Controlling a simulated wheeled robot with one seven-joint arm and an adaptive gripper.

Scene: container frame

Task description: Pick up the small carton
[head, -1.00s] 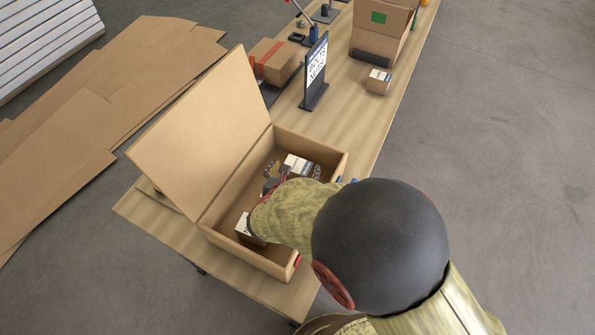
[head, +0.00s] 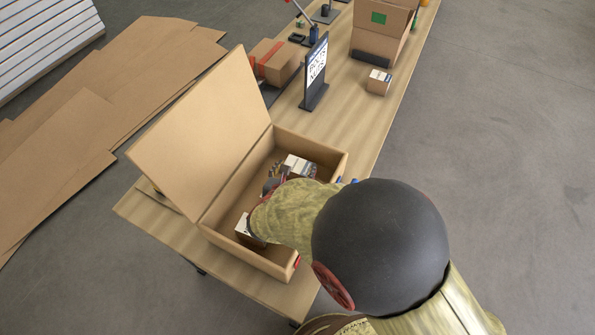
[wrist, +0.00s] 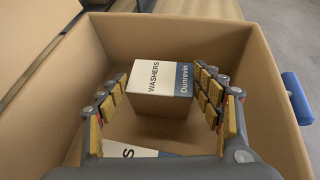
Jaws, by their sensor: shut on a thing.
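The small carton (head: 299,164) is brown with a white and blue top. In the wrist view its label on the carton (wrist: 158,78) reads "WASHERS" and "Dunrevin". It sits inside the open box (head: 222,238), near the far end. My gripper (head: 291,172) reaches down into the box, partly hidden by my arm. In the wrist view my gripper (wrist: 161,74) is shut on the carton, one finger on each side. Whether the carton touches the box floor is hard to tell.
A second white-topped carton (head: 243,228) lies near the box's near end, partly hidden. The box walls surround my gripper closely, with the raised lid (head: 200,130) at left. A sign (head: 316,75) and another small carton (head: 379,82) stand farther along the table.

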